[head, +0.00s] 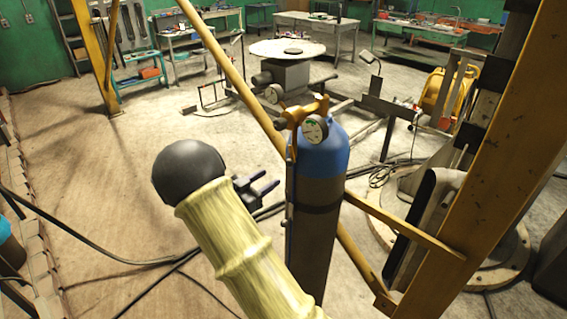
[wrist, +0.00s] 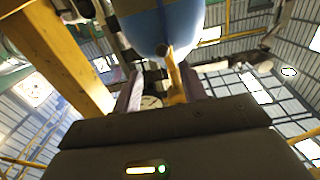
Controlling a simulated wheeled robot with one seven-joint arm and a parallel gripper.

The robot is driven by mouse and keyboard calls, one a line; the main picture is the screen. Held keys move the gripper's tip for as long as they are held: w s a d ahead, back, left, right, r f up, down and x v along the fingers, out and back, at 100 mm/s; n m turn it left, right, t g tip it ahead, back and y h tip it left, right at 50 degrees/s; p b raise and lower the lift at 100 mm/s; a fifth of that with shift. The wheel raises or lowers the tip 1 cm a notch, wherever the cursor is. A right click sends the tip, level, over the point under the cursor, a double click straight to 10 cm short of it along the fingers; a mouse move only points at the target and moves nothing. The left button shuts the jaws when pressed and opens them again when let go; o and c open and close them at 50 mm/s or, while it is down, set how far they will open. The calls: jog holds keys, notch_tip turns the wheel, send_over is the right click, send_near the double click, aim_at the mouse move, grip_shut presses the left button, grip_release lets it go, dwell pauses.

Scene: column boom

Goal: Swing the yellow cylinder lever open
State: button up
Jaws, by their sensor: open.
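A gas cylinder with a blue top (head: 325,152) and a dark body stands upright right of the middle in the head view. Its blue top also shows at the top of the wrist view (wrist: 165,25).
A yellow post (head: 490,160) stands right of the cylinder, with yellow bars (head: 405,225) running behind it. Dark cables (head: 120,258) cross the floor. A round table (head: 287,50) and workbenches (head: 315,30) stand behind. The floor at left is mostly clear.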

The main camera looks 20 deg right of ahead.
aim_at(288, 166)
jog(key=p+x, duration=0.3)
jog(key=x, duration=0.6)
jog(key=shift+d, duration=0.1)
jog(key=shift+f, duration=0.1)
grip_shut()
